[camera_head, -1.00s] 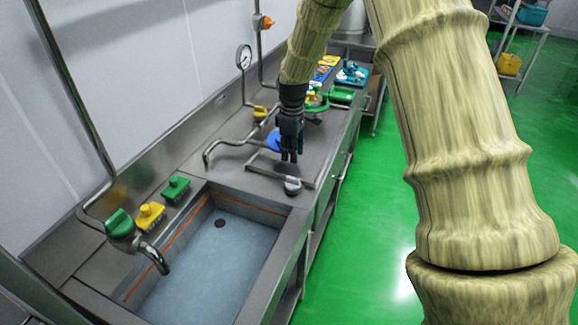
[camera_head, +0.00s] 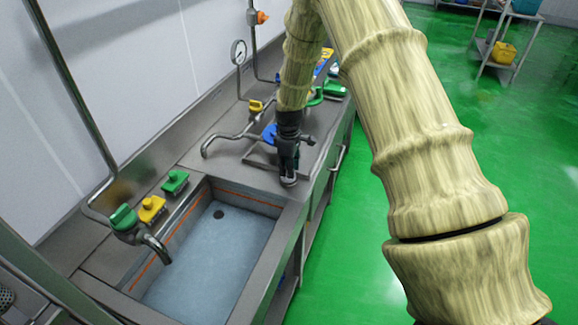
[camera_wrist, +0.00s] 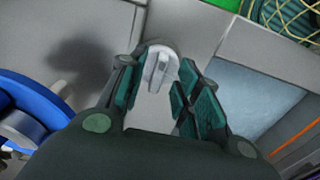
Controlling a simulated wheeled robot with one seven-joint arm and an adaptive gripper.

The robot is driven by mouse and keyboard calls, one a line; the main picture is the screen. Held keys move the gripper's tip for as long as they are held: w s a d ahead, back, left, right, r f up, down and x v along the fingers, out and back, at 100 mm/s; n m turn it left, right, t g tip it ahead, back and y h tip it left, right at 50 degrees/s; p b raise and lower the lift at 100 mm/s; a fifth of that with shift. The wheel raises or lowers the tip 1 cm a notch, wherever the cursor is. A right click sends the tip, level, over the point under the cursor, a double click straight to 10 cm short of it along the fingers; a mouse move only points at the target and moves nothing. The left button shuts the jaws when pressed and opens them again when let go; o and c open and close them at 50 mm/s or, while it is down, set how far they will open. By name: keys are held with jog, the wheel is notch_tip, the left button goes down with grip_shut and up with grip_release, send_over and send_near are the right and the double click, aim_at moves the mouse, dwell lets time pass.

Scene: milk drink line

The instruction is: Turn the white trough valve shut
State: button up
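The white trough valve (camera_wrist: 161,70) is a pale rounded knob with a raised ridge, seen in the wrist view between my fingers. My gripper (camera_wrist: 157,85) points down over it, with one dark green finger on each side. The fingers look open, with no clear contact on the ridge. In the head view my gripper (camera_head: 288,178) is at the far right corner of the trough (camera_head: 262,208) and mostly hides the valve.
A blue round part (camera_wrist: 30,110) lies close to my gripper's left. A bent steel spout (camera_head: 225,138) stands left of it in the head view. A green-knobbed tap (camera_head: 124,218), a yellow brush (camera_head: 151,208) and a green brush (camera_head: 175,181) line the trough's left side.

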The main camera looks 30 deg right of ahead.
jog(key=shift+w+a+f, duration=0.1)
jog(key=shift+w+f, duration=0.2)
jog(key=shift+f, duration=0.2)
jog(key=shift+s+r, duration=0.15)
jog(key=shift+r, duration=0.05)
jog(key=shift+c, duration=0.2)
jog(key=shift+f, duration=0.1)
grip_shut()
